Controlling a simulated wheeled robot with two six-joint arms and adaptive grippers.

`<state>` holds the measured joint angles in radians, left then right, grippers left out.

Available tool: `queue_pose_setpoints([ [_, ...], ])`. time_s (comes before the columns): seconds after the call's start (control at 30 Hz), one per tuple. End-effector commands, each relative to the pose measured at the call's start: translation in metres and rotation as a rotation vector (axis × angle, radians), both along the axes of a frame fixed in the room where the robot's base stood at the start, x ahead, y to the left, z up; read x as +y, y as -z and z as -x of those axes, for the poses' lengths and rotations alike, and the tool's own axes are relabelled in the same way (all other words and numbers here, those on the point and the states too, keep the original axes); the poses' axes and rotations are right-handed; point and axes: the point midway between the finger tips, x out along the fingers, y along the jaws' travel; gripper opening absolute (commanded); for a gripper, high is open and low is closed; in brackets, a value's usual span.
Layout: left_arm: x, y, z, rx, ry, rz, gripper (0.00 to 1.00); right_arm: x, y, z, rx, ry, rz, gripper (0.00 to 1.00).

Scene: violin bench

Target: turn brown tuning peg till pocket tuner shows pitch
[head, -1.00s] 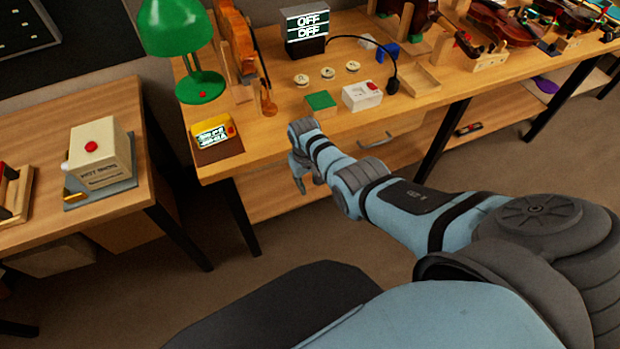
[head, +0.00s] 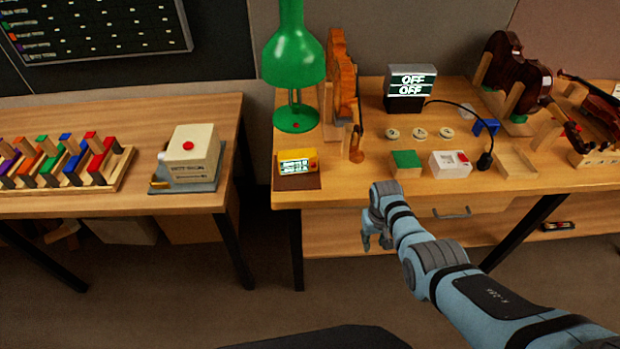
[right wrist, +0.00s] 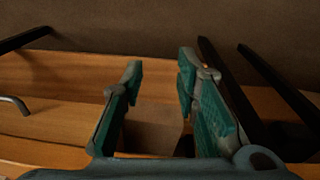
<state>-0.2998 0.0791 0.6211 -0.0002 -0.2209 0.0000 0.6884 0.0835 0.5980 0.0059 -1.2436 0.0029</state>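A small yellow device with a lit display, seemingly the pocket tuner (head: 297,161), stands on a brown mat at the bench's front left; its text is too small to read. A dark brown violin (head: 515,70) stands at the back right, and another violin (head: 600,112) lies in a cradle, its scroll towards the front. I cannot make out a brown tuning peg for certain. My right gripper (head: 376,242) hangs in front of the bench edge, below the top. In the right wrist view its green-padded fingers (right wrist: 160,95) are apart with nothing between them. My left gripper is not in view.
A second table (head: 100,205) stands left, with floor between.

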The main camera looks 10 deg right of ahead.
Motion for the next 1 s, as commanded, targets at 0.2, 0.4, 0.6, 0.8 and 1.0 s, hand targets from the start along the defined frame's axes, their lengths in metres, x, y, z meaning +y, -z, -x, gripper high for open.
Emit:
queue_pose_setpoints([
  [0.2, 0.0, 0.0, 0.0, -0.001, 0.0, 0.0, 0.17, 0.0, 0.0, 0.0, 0.0, 0.0, 0.0, 0.29],
  [0.4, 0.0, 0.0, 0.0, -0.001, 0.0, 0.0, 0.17, 0.0, 0.0, 0.0, 0.0, 0.0, 0.0, 0.29],
  [0.6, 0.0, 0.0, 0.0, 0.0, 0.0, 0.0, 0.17, 0.0, 0.0, 0.0, 0.0, 0.0, 0.0, 0.29],
  [0.8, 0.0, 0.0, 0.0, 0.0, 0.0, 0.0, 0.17, 0.0, 0.0, 0.0, 0.0, 0.0, 0.0, 0.29],
  [1.0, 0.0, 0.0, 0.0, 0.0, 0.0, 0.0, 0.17, -0.001, -0.002, -0.018, -0.082, -0.005, 0.005, 0.29],
])
